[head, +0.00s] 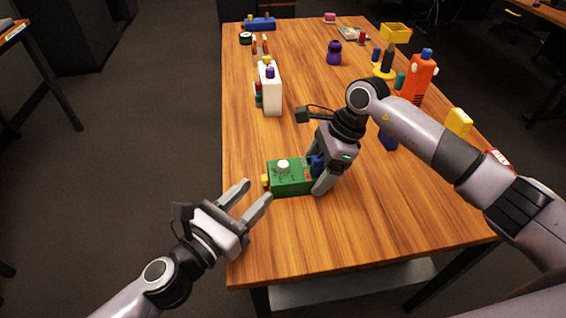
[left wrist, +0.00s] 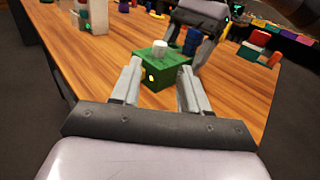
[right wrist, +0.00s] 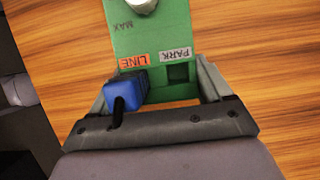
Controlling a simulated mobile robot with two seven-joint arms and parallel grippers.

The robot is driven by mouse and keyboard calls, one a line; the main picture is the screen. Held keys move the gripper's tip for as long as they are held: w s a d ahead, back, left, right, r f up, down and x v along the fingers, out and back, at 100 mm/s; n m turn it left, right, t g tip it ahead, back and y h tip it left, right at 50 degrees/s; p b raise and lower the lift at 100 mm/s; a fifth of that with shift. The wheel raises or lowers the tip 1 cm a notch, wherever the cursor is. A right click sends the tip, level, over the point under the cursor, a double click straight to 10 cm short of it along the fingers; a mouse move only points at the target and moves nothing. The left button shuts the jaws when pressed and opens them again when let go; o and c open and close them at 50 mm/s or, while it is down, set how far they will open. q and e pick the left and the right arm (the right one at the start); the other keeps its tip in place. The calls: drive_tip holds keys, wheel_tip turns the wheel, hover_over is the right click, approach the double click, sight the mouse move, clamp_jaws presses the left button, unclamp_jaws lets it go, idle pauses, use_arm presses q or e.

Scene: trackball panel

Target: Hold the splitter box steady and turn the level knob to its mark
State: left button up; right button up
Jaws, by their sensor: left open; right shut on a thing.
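The green splitter box (head: 290,187) sits on the wooden table near its left edge. Its white level knob (head: 283,166) is on top; the box (left wrist: 163,73) and knob (left wrist: 159,48) also show in the left wrist view. My right gripper (head: 318,175) is shut on the box's right end, one finger on either side. In the right wrist view, a blue plug (right wrist: 125,91) stands at the LINE label, beside a dark empty PARK socket (right wrist: 178,72). "MAX" is printed near the knob; its pointer is not clear. My left gripper (head: 258,190) is open and empty, left of the box.
A purple object (head: 334,53), an orange bottle (head: 418,80) and a yellow box (head: 458,122) stand farther back and right. The table's front is clear.

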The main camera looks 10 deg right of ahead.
sight(280, 168)
use_arm(q)
drive_tip(key=x, duration=1)
drive_tip(key=shift+w+d, duration=0.1)
drive_tip(key=shift+d, duration=0.05)
drive_tip(key=shift+c, duration=0.3)
clamp_jaws()
